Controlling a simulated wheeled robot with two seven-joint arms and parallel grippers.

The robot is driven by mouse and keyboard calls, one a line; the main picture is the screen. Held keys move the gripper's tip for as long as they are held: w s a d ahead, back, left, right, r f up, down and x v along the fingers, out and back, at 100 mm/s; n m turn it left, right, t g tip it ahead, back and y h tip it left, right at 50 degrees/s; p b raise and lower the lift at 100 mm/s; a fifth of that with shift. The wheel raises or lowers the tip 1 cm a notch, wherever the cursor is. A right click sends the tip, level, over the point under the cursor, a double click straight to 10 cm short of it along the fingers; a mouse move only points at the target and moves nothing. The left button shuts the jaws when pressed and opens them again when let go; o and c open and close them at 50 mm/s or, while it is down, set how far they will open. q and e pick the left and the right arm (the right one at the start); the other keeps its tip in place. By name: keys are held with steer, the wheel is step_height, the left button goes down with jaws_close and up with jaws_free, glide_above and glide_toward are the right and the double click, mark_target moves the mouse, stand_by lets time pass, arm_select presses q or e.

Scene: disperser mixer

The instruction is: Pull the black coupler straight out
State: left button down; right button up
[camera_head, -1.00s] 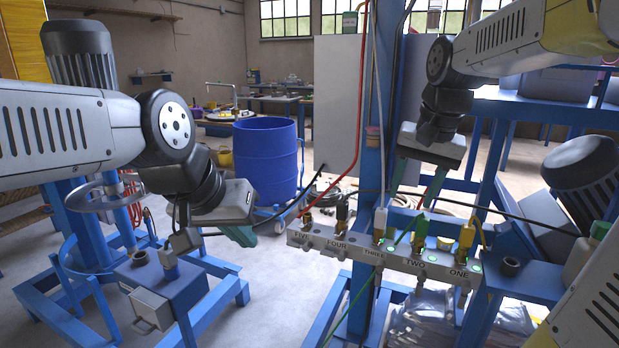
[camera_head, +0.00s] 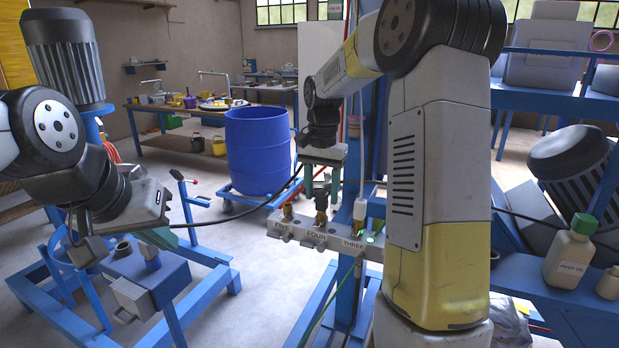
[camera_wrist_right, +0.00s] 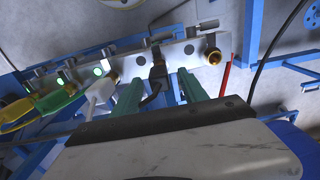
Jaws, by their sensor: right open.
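The black coupler (camera_wrist_right: 158,72) sits at the manifold (camera_head: 300,232), on the port labelled FOUR. In the head view its dark body (camera_head: 321,191) shows just above a brass fitting, below my right gripper (camera_head: 324,178). In the right wrist view my right gripper (camera_wrist_right: 160,88) is open, its two green fingers on either side of the coupler. I cannot tell whether they touch it. A black cable bends away from the coupler. My left gripper (camera_head: 125,243) is at the left, near a blue box on a stand; one green finger shows, the other is unclear.
A white coupler (camera_wrist_right: 100,92), a green coupler (camera_wrist_right: 60,101) and a yellow coupler (camera_wrist_right: 15,112) line the manifold on one side. On the other, a brass port (camera_wrist_right: 211,57) is bare, with a red hose (camera_wrist_right: 225,78) nearby. A blue drum (camera_head: 258,150) stands behind.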

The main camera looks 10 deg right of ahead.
steer(key=shift+f, duration=0.8)
jaws_close()
steer(key=shift+r, duration=0.1)
steer(key=shift+r, duration=2.95)
steer(key=shift+r, duration=0.1)
steer(key=shift+r, duration=1.9)
